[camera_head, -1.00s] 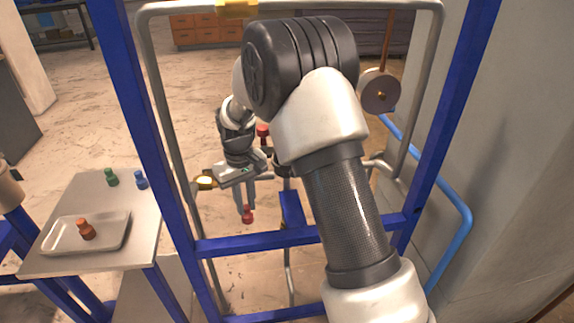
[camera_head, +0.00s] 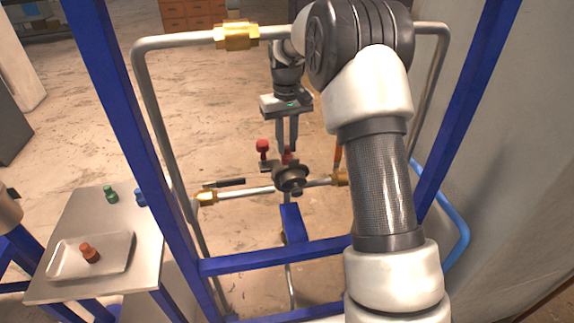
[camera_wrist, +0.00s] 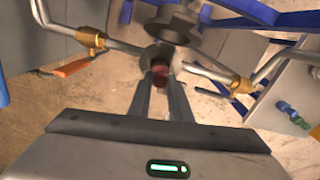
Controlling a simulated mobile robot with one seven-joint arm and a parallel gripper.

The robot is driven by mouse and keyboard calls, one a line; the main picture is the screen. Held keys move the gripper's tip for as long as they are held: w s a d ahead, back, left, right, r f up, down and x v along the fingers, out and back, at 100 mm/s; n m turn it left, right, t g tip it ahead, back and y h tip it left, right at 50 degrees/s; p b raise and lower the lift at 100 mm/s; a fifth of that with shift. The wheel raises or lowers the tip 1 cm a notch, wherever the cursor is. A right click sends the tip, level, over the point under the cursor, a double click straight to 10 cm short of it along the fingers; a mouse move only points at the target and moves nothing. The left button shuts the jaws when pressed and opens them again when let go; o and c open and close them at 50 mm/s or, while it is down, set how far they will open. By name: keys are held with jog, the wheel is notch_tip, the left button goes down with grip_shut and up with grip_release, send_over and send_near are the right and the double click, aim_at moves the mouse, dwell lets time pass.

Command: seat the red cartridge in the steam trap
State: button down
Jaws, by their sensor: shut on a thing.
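The red cartridge (camera_head: 287,157) is between the fingertips of my gripper (camera_head: 287,149), which is shut on it. It also shows in the wrist view (camera_wrist: 160,76) between the fingers (camera_wrist: 160,86). The steam trap (camera_head: 291,180) is a dark round body on the horizontal pipe, also seen in the wrist view (camera_wrist: 173,22). In the head view the cartridge appears right at the trap's upper left edge, partly hidden by the fingers. I cannot tell whether it touches the trap or is inside its opening.
Blue posts frame the workspace. A side table (camera_head: 146,240) holds a green piece (camera_head: 110,194) and a tray (camera_head: 66,272) with an orange-brown piece (camera_head: 90,253).

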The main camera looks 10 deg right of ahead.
aim_at(287, 161)
notch_tip(287, 161, down, 6)
jog(key=shift+f, duration=0.25)
jog(key=shift+f, duration=0.1)
jog(key=c, duration=1.6)
grip_release()
jog(key=shift+c, duration=0.2)
jog(key=shift+r, duration=3.9)
